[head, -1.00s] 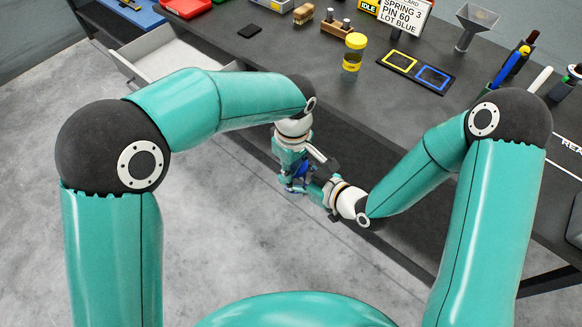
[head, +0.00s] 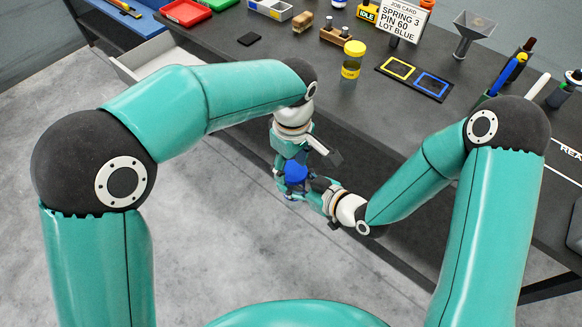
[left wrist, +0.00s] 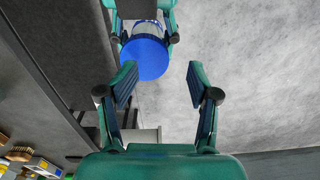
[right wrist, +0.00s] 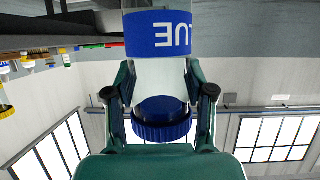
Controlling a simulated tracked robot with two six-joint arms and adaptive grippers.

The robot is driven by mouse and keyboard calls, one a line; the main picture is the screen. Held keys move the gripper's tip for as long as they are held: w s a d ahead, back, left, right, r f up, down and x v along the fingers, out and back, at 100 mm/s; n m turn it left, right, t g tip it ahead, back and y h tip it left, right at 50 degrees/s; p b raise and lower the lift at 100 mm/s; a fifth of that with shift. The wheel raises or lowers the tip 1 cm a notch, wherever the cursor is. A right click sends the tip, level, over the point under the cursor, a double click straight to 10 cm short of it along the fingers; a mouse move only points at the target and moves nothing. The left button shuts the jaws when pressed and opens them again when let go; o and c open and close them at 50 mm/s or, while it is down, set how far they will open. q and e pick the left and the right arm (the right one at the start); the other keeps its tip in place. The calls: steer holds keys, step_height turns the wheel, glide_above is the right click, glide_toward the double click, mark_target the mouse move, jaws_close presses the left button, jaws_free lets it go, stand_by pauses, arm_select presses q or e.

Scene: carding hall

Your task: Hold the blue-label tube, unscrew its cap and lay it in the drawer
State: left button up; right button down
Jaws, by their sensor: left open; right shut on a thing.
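The blue-label tube (right wrist: 160,75) is held by my right gripper (head: 316,188), whose fingers (right wrist: 160,105) are shut on it, in front of the bench edge. Its blue label (right wrist: 165,34) shows at the top of the right wrist view, with the ribbed blue cap (right wrist: 163,120) at the other end. The cap's round top (left wrist: 145,59) faces my left gripper (left wrist: 163,83); it also shows in the head view (head: 296,172). My left gripper (head: 300,158) is open and empty, a little apart from the cap. The drawer (head: 140,55) stands open at upper left, partly hidden by my left arm.
A yellow-capped tube (head: 352,60) stands on the dark bench (head: 290,65). Below the grippers is open floor (head: 240,260).

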mark_target(294, 170)
arm_select(q)
steer(key=shift+o, duration=1.4)
steer(key=shift+m, duration=0.4)
steer(key=m, duration=0.4)
steer(key=shift+a, duration=0.1)
steer(key=m, duration=0.4)
steer(key=shift+r+m, duration=0.2)
steer(key=shift+m, duration=0.1)
steer(key=m, duration=0.4)
steer(key=shift+w+r, duration=0.1)
steer(key=shift+r, duration=0.15)
steer(key=m, duration=0.4)
steer(key=shift+w+r, duration=0.15)
steer(key=shift+r, duration=0.1)
steer(key=m, duration=0.4)
steer(key=shift+w+r, duration=0.2)
steer(key=shift+r, duration=0.1)
steer(key=m, duration=0.4)
steer(key=shift+w+d+r, duration=0.25)
steer(key=shift+r, duration=0.15)
steer(key=shift+w+d+r+m, duration=0.15)
steer(key=shift+w+m, duration=0.1)
steer(key=shift+m, duration=0.25)
steer(key=shift+f, duration=3.9)
